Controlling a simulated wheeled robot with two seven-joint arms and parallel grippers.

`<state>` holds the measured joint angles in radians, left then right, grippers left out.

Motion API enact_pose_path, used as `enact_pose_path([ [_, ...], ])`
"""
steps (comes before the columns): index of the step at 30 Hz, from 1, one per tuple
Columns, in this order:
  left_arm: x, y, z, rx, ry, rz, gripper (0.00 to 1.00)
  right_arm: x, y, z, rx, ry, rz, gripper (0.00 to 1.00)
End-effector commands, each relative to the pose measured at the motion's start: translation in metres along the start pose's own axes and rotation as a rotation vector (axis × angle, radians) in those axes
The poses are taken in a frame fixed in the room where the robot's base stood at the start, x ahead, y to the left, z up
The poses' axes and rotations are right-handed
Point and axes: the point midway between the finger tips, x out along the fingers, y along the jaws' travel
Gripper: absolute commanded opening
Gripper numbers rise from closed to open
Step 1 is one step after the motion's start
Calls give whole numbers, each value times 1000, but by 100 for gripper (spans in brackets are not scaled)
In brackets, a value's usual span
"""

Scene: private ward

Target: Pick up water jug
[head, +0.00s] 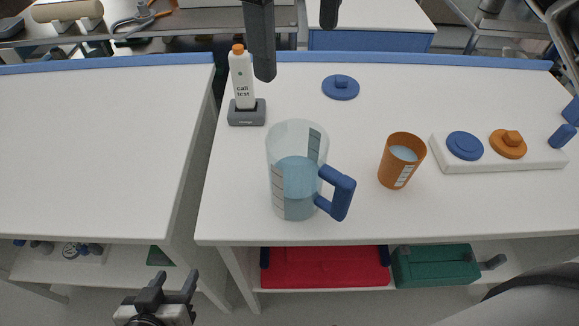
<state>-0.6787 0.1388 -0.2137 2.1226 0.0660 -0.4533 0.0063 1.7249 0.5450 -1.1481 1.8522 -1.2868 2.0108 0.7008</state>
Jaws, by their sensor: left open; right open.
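The clear water jug (297,175) stands upright near the front edge of the white table. It has a dark scale, bluish water inside and a blue handle (338,192) on its right side. Its top is open. My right gripper (295,53) shows as two dark fingers reaching in from the top edge. It is open and empty, apart from the jug, and its upper part is out of frame. My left gripper (170,287) is low at the bottom left, in front of the tables. It is open and empty.
An orange cup (402,160) with liquid stands right of the jug. A white bottle (242,80) in a grey base stands behind left. A blue lid (340,88) lies behind. A white tray (500,160) with lids is at right. The left table (95,150) is bare.

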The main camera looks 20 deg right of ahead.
Motion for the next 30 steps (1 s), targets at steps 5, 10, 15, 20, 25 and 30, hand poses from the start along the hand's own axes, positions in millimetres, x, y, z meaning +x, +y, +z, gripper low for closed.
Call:
enact_pose_path([
  [5,3,1,3,-6,7,7,49,23,0,0,0,4,1,100],
  [10,2,1,2,-6,6,7,49,57,0,-1,-1,5,3,100],
  [15,2,1,2,-6,6,6,49,92,1,-1,-1,5,4,100],
  [20,2,1,2,-5,6,5,49,111,1,-1,-1,2,2,100],
  [25,1,1,1,-3,5,5,49,121,1,-1,-1,2,3,100],
  [30,-2,1,-2,3,0,1,49,146,4,-4,-2,4,4,100],
])
